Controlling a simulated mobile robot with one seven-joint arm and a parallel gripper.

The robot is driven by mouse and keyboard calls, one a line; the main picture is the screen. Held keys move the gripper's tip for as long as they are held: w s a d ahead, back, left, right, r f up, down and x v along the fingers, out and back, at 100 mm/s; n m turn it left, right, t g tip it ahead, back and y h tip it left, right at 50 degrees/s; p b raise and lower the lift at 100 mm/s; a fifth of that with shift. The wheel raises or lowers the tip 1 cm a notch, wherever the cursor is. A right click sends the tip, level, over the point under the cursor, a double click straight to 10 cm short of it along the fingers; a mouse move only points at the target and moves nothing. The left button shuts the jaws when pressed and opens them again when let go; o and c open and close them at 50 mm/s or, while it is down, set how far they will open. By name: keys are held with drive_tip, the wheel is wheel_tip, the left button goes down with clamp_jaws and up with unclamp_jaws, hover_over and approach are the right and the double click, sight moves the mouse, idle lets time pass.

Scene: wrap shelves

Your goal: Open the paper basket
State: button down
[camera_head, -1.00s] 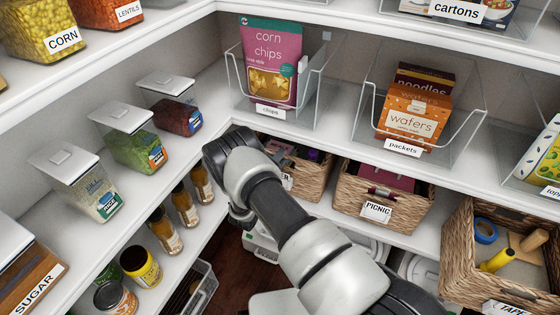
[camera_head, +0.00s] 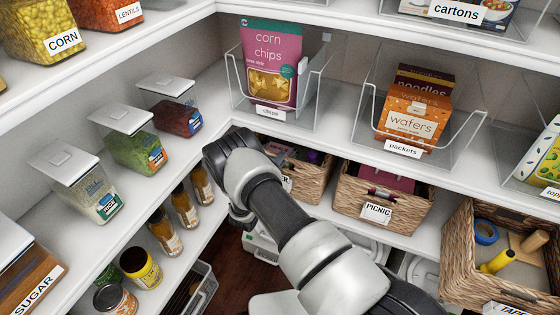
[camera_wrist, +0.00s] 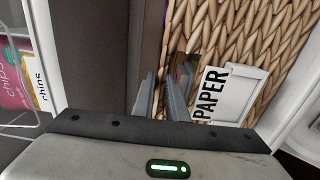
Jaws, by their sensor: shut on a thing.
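The paper basket is a woven wicker basket with a white label reading PAPER. In the head view the basket (camera_head: 313,180) sits under the middle shelf, partly hidden by my arm, with only the end of its label showing. In the wrist view its wicker front (camera_wrist: 245,38) and its label (camera_wrist: 222,92) fill the right side. My gripper (camera_wrist: 161,98) is shut on the basket at its edge, beside the label; the exact contact is hard to see. In the head view my gripper is hidden behind my arm.
A PICNIC basket (camera_head: 381,203) stands to the right, and a TAPE basket (camera_head: 470,273) juts out farther right. Bottles (camera_head: 183,205) and jars line the left shelf. The middle shelf (camera_head: 330,128) with its clear bins lies above. Dark floor shows below left of my arm.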

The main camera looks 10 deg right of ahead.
drive_tip(key=v, duration=1.8)
drive_tip(key=shift+s+a+p, duration=0.2)
drive_tip(key=shift+p, duration=0.25)
drive_tip(key=c, duration=1.8)
unclamp_jaws()
drive_tip(key=shift+o, duration=0.2)
drive_tip(key=v, duration=1.7)
drive_tip(key=shift+s+p, duration=0.2)
drive_tip(key=shift+p, duration=0.1)
drive_tip(key=shift+a+r, duration=0.1)
drive_tip(key=shift+r, duration=0.05)
